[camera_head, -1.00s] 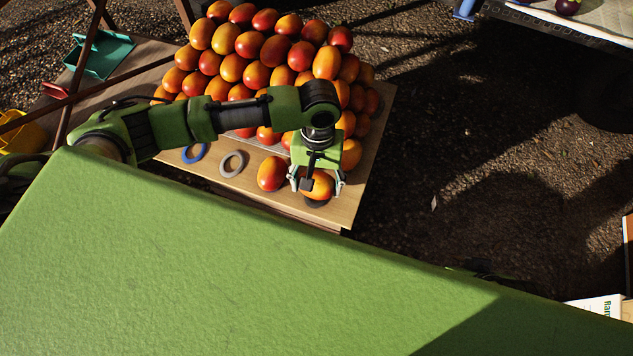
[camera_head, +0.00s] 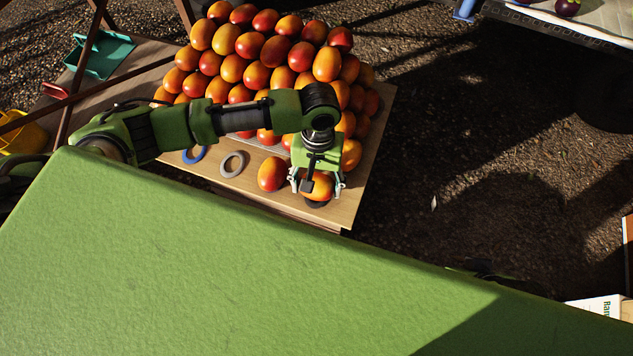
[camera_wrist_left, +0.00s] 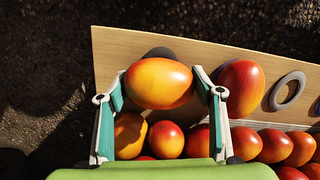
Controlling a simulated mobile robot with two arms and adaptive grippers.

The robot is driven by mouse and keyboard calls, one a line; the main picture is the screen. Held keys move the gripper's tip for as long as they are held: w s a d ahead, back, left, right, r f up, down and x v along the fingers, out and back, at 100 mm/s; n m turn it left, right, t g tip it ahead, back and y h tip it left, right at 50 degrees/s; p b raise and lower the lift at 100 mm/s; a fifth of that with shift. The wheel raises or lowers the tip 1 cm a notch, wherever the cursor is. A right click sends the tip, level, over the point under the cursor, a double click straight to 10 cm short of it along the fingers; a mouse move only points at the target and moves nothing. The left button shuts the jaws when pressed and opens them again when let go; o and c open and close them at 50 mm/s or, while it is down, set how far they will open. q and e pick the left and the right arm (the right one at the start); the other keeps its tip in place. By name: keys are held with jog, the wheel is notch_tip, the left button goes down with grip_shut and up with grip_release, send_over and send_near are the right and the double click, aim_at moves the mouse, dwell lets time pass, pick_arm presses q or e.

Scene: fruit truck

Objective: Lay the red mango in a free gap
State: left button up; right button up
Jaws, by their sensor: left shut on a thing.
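My left gripper (camera_head: 317,185) is shut on an orange-red mango (camera_head: 322,189) near the front right corner of the wooden table. In the left wrist view the same mango (camera_wrist_left: 158,83) sits between the two fingers. A dark round patch (camera_wrist_left: 160,54) shows partly behind it on the wood; I cannot tell whether the mango touches the board. A redder loose mango (camera_head: 271,174) lies just left of the gripper; in the left wrist view it (camera_wrist_left: 241,86) is close beside one finger. The stacked mango pile (camera_head: 262,62) stands behind my arm, which hides part of its front rows.
A grey ring (camera_head: 232,164) and a blue ring (camera_head: 194,153) lie left of the loose mango. The table (camera_head: 360,189) ends just right of the gripper, with dark ground beyond. A teal container (camera_head: 105,56) and a yellow one (camera_head: 22,137) are at the left.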

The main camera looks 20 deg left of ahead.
pick_arm(q)
jog(key=shift+f, duration=0.8)
dwell(1.0)
jog(key=o, duration=0.9)
